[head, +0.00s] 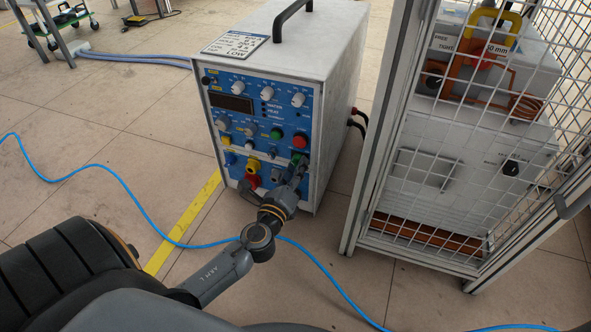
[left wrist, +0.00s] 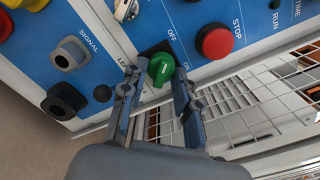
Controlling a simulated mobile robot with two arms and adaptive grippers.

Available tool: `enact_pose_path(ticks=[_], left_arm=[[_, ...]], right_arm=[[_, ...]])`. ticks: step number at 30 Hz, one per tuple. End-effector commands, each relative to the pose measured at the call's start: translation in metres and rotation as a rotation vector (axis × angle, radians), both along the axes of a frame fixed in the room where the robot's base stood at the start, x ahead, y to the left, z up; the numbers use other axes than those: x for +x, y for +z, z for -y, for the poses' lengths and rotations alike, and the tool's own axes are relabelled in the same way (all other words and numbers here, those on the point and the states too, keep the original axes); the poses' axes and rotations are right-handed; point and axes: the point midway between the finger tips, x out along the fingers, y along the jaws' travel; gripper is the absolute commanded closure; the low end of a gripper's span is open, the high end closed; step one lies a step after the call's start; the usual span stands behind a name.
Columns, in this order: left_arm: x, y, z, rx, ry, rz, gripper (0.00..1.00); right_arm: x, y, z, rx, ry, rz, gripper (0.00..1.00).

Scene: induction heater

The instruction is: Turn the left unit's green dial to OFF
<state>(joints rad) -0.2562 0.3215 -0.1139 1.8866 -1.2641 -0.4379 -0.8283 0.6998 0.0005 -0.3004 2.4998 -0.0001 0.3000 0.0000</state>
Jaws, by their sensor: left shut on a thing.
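The left unit (head: 335,85) is a white box with a blue front panel. Its green dial (left wrist: 161,69) shows between my left gripper's fingertips in the left wrist view, with OFF printed to its upper left and ON to its right. A pale mark shows on the dial, but I cannot tell exactly which label it points to. My left gripper (head: 297,170) reaches the lower right of the panel and is shut on the dial, one finger on each side. In the head view the gripper partly hides the dial. My right gripper is not in view.
A red button (left wrist: 214,41), marked STOP, sits close to the dial. A mesh cage (head: 440,185) stands right of the unit, with a narrow gap of floor between. A blue cable (head: 130,195) crosses the floor under my left arm. A yellow strip (head: 190,220) marks the floor.

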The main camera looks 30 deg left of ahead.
Motion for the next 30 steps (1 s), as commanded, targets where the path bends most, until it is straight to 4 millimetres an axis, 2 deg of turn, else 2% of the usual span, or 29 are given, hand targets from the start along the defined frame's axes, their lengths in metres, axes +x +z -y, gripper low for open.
enact_pose_path(ticks=[17,18,20,30], left_arm=[[0.0007,0.0008,-0.0005,-0.028,0.001,0.007,1.0],[0.0007,0.0008,-0.0005,-0.028,0.001,0.008,0.61],[0.0006,0.0007,-0.0004,-0.028,0.001,0.008,0.49],[0.0002,0.0004,-0.0001,-0.026,0.001,0.007,0.48]], right_arm=[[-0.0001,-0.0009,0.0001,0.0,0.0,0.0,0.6],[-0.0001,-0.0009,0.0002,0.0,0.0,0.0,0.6],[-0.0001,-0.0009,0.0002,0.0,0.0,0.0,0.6],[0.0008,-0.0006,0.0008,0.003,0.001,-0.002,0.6]])
